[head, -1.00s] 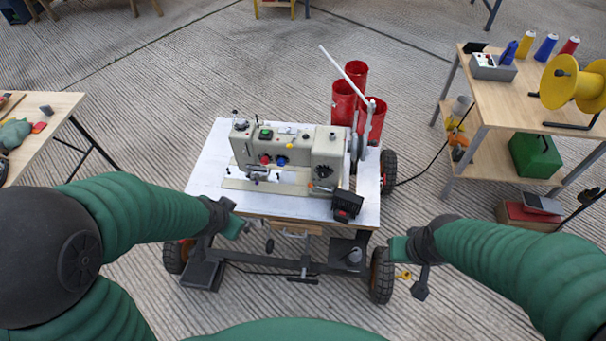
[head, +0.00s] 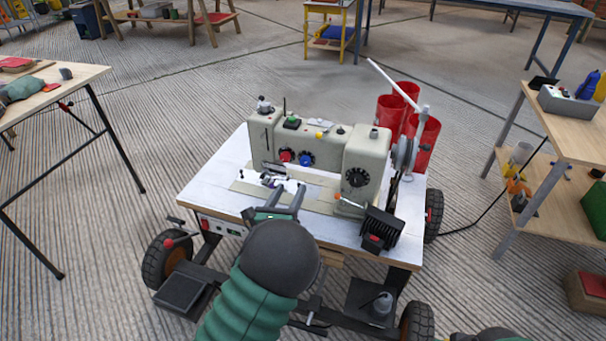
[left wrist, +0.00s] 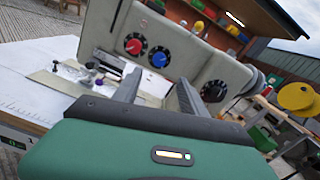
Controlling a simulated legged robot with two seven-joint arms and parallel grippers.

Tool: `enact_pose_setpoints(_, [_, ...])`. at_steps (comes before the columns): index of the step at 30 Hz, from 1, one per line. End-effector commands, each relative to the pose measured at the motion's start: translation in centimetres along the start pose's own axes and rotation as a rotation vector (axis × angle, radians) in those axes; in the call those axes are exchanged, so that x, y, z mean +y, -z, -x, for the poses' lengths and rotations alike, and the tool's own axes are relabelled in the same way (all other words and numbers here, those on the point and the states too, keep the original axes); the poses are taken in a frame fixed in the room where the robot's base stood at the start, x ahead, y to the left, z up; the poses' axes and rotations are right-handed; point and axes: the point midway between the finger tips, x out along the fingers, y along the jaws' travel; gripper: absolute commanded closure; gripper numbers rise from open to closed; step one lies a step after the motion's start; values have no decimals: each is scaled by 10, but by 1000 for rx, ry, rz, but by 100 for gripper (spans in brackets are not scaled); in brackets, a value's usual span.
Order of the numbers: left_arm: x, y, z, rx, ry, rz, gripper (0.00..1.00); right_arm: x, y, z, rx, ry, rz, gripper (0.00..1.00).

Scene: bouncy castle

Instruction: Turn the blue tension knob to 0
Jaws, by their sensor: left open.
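The blue tension knob (head: 306,158) is on the front of the cream sewing machine (head: 358,150), just right of a red knob (head: 286,155). In the left wrist view the blue knob (left wrist: 159,57) is a round dial, unobstructed, ahead of and between my open fingers. The red knob (left wrist: 135,44) is left of it. My left gripper (head: 287,188) is open and empty over the front of the machine's table, short of the knob and apart from it. My right gripper is out of view; only a bit of that arm shows at the bottom right.
The white wheeled table (head: 215,190) carries the machine. A black dial (head: 357,177) and a black box (head: 382,229) are to the right. Red cylinders (head: 422,135) stand behind. A wooden bench (head: 575,130) is at right, another table (head: 60,90) at left.

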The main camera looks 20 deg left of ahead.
Motion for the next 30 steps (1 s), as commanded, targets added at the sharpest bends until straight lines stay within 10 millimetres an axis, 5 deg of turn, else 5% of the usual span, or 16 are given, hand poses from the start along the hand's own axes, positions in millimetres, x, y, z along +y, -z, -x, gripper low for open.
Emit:
enact_pose_setpoints(6, [1, 5, -59, -4, 2, 2, 50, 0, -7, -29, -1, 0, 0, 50])
enact_pose_setpoints(13, [2, 4, -104, -1, 0, 2, 50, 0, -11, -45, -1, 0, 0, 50])
enact_pose_setpoints(24, [1, 0, -115, 2, -2, 3, 50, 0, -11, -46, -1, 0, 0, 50])
enact_pose_setpoints(30, [1, 0, -115, 1, -2, 3, 75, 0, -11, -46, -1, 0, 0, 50])
